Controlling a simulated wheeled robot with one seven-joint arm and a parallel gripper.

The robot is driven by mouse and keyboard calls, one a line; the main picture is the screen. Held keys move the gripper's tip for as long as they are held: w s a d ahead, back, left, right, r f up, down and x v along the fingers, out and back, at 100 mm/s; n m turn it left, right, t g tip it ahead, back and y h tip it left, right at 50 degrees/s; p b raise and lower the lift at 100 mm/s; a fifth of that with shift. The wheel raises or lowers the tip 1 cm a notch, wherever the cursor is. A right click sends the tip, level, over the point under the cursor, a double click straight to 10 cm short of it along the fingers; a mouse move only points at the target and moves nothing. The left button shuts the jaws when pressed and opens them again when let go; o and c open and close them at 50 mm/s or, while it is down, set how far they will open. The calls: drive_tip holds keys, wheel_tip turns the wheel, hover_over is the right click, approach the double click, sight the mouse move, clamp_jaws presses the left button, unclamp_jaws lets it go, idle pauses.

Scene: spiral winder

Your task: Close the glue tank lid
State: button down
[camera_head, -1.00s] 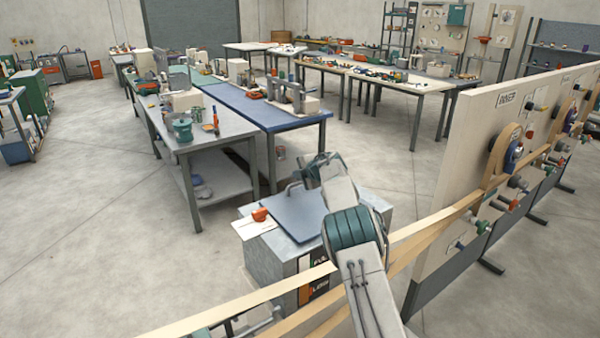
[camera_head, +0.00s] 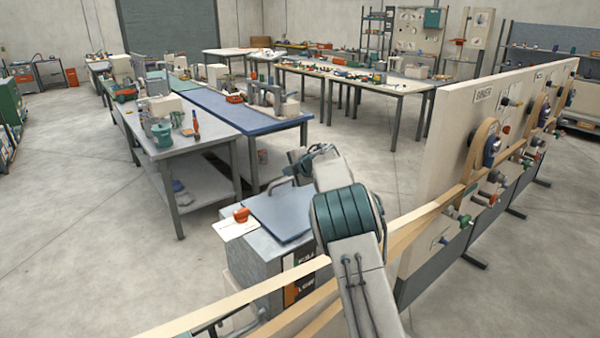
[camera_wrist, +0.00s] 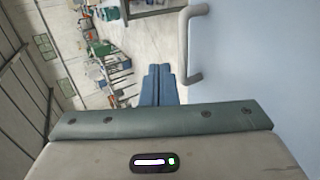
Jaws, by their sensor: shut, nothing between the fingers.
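The glue tank (camera_head: 262,262) is a grey box at the lower middle of the head view. Its blue-grey lid (camera_head: 282,212) appears to lie flat on top; a narrow gap at its edges could not be made out. A bent grey handle (camera_head: 282,182) stands on the lid's far side. In the wrist view, the lid (camera_wrist: 255,60) fills the right side and the handle (camera_wrist: 190,45) is near. My gripper (camera_head: 312,156) is above the lid's far right side. Its blue fingers (camera_wrist: 158,85) are together and empty, left of the handle, apparently apart from it.
A white sheet with an orange object (camera_head: 241,215) lies on the tank's left top. Tan strips (camera_head: 230,302) cross in front of the tank. An upright board (camera_head: 445,190) with spools stands at right. A workbench (camera_head: 180,145) stands behind left.

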drive_tip(key=s+d+r+m+t+h+b, duration=0.2)
drive_tip(key=s+d+r+m+t+h, duration=0.35)
drive_tip(key=s+d+r+m, duration=0.85)
drive_tip(key=s+d+r+m+g+h, duration=0.1)
drive_tip(key=s+d+m+h, duration=0.15)
drive_tip(key=s+d, duration=0.35)
drive_tip(key=s+a+f+m+g, duration=0.1)
drive_tip(key=s+f+m+g, duration=0.2)
drive_tip(key=s, duration=0.9)
drive_tip(key=s+a+f+m+g+b, duration=0.1)
drive_tip(key=s+f+g, duration=0.3)
drive_tip(key=s+f, duration=0.4)
drive_tip(key=s+a+f+m+g+y, duration=0.1)
drive_tip(key=s+f, duration=0.5)
drive_tip(key=s, duration=1)
drive_tip(key=a+m+g, duration=0.1)
drive_tip(key=m+g, duration=0.1)
drive_tip(key=m, duration=0.1)
drive_tip(key=shift+s+a+m, duration=0.35)
drive_tip(key=shift+s, duration=0.05)
